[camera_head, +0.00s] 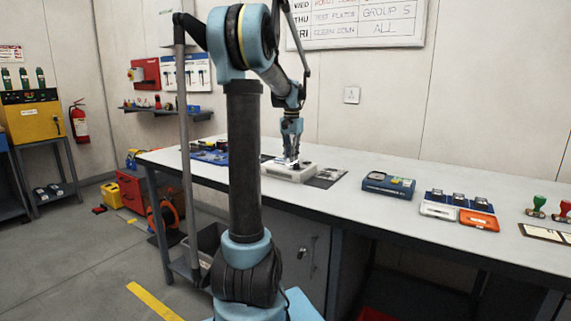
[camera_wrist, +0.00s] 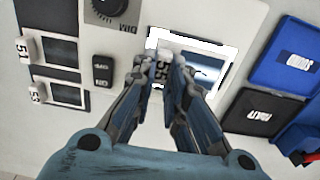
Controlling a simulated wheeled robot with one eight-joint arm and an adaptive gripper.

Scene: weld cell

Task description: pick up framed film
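A framed film (camera_wrist: 203,72) with a white frame, a dark window and a numbered tab (camera_wrist: 163,68) is over the bright panel of a pale light viewer (camera_wrist: 125,42) in the wrist view. My gripper (camera_wrist: 165,62) has its fingers close together on both sides of the tab, apparently touching it. The fingers hide part of the frame. I cannot tell whether the film rests on the panel or is slightly raised. In the head view, my gripper (camera_head: 291,158) is low over the light viewer (camera_head: 288,173) on the bench; the film is too small there to make out.
Two more framed films with tabs (camera_wrist: 60,52) (camera_wrist: 62,94) lie left of the viewer. Blue (camera_wrist: 284,52) and black (camera_wrist: 262,112) labelled cases lie right of it. On the bench (camera_head: 335,200), a blue device (camera_head: 388,185) and an orange case (camera_head: 478,220) stand farther right.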

